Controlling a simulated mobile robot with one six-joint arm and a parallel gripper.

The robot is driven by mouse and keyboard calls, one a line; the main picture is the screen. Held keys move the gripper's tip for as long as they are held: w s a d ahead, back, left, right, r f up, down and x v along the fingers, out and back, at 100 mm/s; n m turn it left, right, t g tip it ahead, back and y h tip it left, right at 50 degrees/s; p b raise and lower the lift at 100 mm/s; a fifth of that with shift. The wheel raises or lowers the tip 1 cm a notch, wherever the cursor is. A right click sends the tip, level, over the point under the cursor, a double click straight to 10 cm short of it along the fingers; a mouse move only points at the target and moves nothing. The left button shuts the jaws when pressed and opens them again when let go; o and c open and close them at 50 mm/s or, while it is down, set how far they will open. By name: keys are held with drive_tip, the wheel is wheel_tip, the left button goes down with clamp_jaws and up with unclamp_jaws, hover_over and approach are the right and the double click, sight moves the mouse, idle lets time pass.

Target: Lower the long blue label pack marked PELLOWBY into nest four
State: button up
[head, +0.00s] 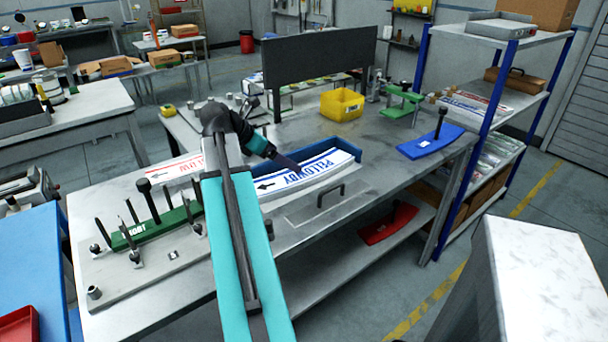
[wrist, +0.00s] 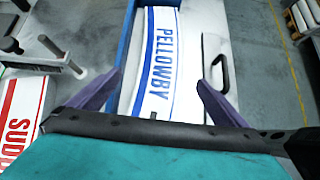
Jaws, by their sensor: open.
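The PELLOWBY label pack (head: 312,172) is a long, slightly curved white stack with blue lettering and blue edge stripes. It lies in a blue open-sided tray (head: 338,146) on the metal bench. In the wrist view the pack (wrist: 158,60) runs between my spread fingers. My gripper (head: 296,167) is open over the pack; the head view shows little of the fingers. I cannot tell whether they touch it. A green block with black posts (head: 158,226) stands on a metal plate at the bench's left. No nest number is readable.
A red-lettered white pack (head: 170,172) lies left of my arm, also in the wrist view (wrist: 20,112). A plate with a black handle (head: 330,196) lies in front of the tray. A blue block with a black knob (head: 430,142) and a yellow bin (head: 342,104) stand farther right.

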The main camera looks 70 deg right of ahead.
approach(305, 172)
drive_tip(key=x, duration=0.3)
drive_tip(key=shift+d, duration=0.3)
drive_tip(key=shift+p+x, duration=0.6)
drive_tip(key=shift+x, duration=2)
drive_tip(key=shift+a+f, duration=0.15)
drive_tip(key=shift+a, duration=0.05)
drive_tip(key=c, duration=1.6)
